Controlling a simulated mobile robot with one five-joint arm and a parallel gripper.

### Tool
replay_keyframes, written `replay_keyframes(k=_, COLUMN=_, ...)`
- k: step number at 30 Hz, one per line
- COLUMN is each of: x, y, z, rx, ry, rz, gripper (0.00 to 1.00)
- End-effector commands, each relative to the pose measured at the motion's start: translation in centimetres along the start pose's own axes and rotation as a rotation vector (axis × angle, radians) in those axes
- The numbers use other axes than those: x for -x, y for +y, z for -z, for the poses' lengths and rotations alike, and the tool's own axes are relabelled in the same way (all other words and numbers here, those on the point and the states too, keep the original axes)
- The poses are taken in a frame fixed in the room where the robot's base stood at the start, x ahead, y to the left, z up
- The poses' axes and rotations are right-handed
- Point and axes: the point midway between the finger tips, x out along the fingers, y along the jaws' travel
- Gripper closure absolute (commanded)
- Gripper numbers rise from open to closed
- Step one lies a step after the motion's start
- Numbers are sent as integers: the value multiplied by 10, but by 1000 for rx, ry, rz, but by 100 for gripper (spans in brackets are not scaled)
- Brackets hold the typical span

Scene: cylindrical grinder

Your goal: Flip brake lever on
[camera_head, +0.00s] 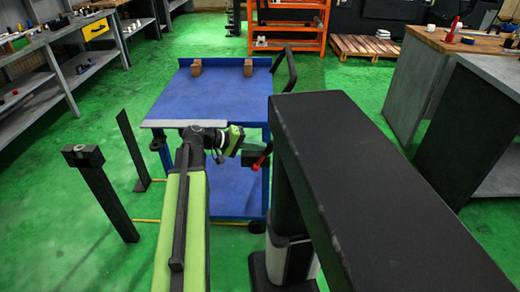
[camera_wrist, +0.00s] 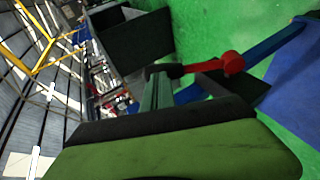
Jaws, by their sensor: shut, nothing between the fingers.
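The brake lever, red (camera_head: 261,161), shows on the right side of the blue cart (camera_head: 220,95) in the head view. It is partly covered by my arm and gripper there. In the wrist view the red lever (camera_wrist: 230,64) has a rounded end and lies nearly level, with a dark part at its left. My gripper (camera_head: 252,155) is shut with nothing held and is close beside the lever. In the wrist view its green body fills the bottom, below the lever. I cannot tell whether the gripper touches the lever.
Two brown blocks (camera_head: 196,67) stand on the cart's far edge. A dark post (camera_head: 100,190) stands left of my arm. Workbenches (camera_head: 60,65) stand at left and right, and an orange rack (camera_head: 290,25) at the back.

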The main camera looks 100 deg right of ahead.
Motion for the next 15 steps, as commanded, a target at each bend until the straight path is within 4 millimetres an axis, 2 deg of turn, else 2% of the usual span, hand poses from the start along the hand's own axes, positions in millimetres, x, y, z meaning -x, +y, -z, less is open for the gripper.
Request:
replay_keyframes(k=9, x=73, y=13, z=1, rx=4, ry=9, rz=2, gripper=100)
replay_keyframes(k=15, x=112, y=14, z=1, rx=3, ry=8, rz=2, gripper=100)
